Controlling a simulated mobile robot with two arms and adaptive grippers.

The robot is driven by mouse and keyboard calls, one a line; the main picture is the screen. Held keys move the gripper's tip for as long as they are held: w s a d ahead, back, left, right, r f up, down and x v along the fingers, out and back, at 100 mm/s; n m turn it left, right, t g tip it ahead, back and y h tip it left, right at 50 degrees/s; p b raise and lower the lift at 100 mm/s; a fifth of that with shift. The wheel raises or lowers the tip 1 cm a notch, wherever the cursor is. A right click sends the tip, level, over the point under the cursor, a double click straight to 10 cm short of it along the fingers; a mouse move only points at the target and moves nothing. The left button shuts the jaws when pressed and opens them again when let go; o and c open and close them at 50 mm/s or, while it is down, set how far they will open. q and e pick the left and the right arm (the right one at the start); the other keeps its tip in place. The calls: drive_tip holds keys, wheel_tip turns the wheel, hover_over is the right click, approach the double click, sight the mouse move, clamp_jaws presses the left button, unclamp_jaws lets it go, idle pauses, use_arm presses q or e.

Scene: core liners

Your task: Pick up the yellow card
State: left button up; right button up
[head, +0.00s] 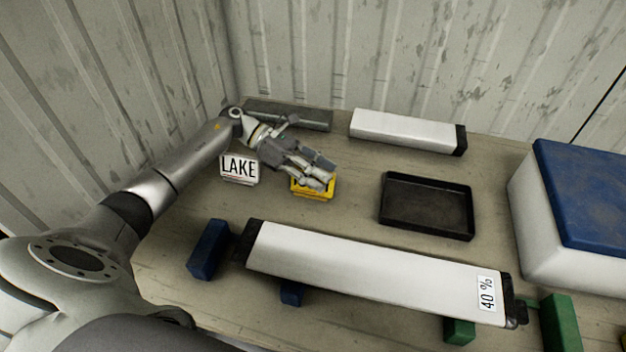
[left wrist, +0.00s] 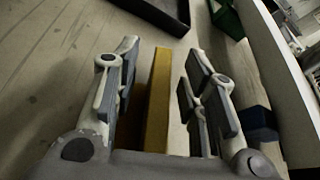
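The yellow card (head: 313,195) lies on the table, right of a white card marked LAKE (head: 239,168). My left gripper (head: 321,172) is over it in the head view and hides part of it. In the left wrist view the yellow card (left wrist: 159,100) shows as a narrow yellow strip between the two fingers of the left gripper (left wrist: 162,90). The fingers are open, with a gap on each side of the strip. I see no grip on it. My right gripper is not in view.
A black tray (head: 427,232) lies to the right. A long white liner marked 40 % (head: 370,268) spans the front, near blue (head: 208,250) and green (head: 560,325) blocks. Another white liner (head: 405,130) lies behind. A white box with a blue lid (head: 585,195) stands far right.

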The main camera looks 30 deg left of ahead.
use_arm(q)
clamp_jaws()
drive_tip(key=shift+a+r, duration=0.1)
